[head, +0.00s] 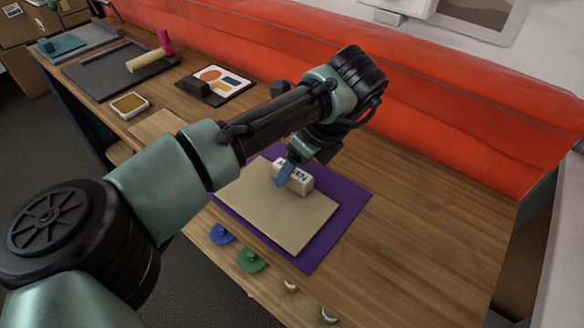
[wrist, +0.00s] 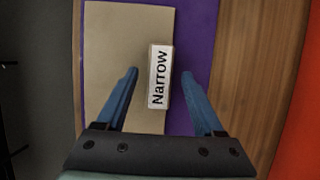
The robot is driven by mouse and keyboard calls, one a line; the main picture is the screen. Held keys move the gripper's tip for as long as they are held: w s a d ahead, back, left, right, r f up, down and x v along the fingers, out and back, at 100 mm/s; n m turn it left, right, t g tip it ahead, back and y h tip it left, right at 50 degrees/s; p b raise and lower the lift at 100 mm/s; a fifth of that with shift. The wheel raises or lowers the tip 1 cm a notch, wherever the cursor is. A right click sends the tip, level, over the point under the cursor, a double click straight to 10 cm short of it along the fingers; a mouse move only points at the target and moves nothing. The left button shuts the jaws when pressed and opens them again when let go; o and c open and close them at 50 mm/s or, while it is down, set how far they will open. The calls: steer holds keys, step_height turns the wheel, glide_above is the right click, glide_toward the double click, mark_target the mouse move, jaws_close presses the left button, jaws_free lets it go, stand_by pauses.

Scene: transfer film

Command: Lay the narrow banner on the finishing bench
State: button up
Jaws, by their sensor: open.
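A pale block (head: 299,179) with the word "Narrow" on it sits near the edge of a tan sheet or board (head: 293,223); in the wrist view the block (wrist: 160,75) lies lengthwise. The tan sheet lies on a larger purple sheet (head: 349,208) on the wooden bench top (head: 425,240). Whether the banner is the block or one of the sheets I cannot tell. My gripper (wrist: 160,73) is open, with one blue finger on each side of the block and gaps between. In the head view one blue finger (head: 284,175) shows; the other is hidden.
A dark tray (head: 112,72) with a cream roller (head: 146,61), a small brown pad (head: 130,105) and a color card (head: 213,83) stand left. A red padded back (head: 440,100) runs behind; bench at right is clear.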

steer(key=p+v, duration=0.1)
steer(key=v, duration=0.9)
steer(key=shift+r, duration=0.2)
